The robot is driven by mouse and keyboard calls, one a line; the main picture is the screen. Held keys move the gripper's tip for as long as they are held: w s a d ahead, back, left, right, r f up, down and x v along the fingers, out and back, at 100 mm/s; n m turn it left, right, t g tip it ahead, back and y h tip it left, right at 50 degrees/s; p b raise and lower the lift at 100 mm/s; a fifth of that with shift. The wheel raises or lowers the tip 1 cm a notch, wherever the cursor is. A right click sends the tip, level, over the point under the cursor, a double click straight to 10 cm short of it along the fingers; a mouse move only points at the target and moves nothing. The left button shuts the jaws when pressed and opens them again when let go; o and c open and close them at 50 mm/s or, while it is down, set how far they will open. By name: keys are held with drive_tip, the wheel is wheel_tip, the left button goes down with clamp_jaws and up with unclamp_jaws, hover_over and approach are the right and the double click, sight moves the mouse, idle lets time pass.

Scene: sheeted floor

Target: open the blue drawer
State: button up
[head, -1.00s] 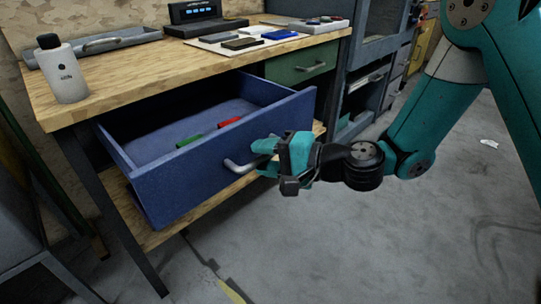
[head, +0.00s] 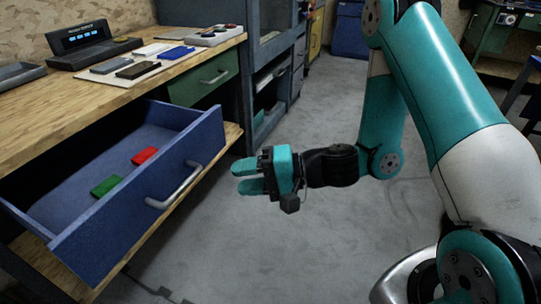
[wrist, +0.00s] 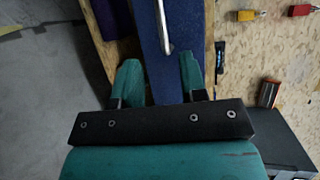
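The blue drawer (head: 110,231) is pulled well out from under the wooden workbench. Its metal bar handle (head: 174,190) is on the front panel. A green block (head: 106,186) and a red block (head: 145,155) lie inside it. My gripper (head: 240,178) is to the right of the handle, clear of it, with nothing between its fingers. In the wrist view my gripper (wrist: 160,77) has its two teal fingers spread apart. The handle (wrist: 164,36) and the blue drawer front (wrist: 148,68) show ahead, between the fingertips in the picture.
The workbench top (head: 50,112) holds a display device (head: 85,42) and several small items. A closed green drawer (head: 203,80) is right of the blue one. A dark cabinet (head: 268,95) stands beyond. Grey floor (head: 250,250) is free below my gripper.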

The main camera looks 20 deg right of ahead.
drive_tip(key=shift+p+v, duration=2.05)
drive_tip(key=shift+v, duration=0.35)
drive_tip(key=shift+s, duration=0.1)
drive_tip(key=s+a+r+n+g+h, duration=0.1)
drive_tip(key=s+r+n+g+h, duration=0.5)
drive_tip(key=s+r+n+h, duration=0.65)
wheel_tip(320, 180, up, 24)
drive_tip(key=s+y+p, duration=0.1)
drive_tip(key=y+p, duration=0.1)
drive_tip(key=p, duration=1.8)
drive_tip(key=shift+s, duration=0.4)
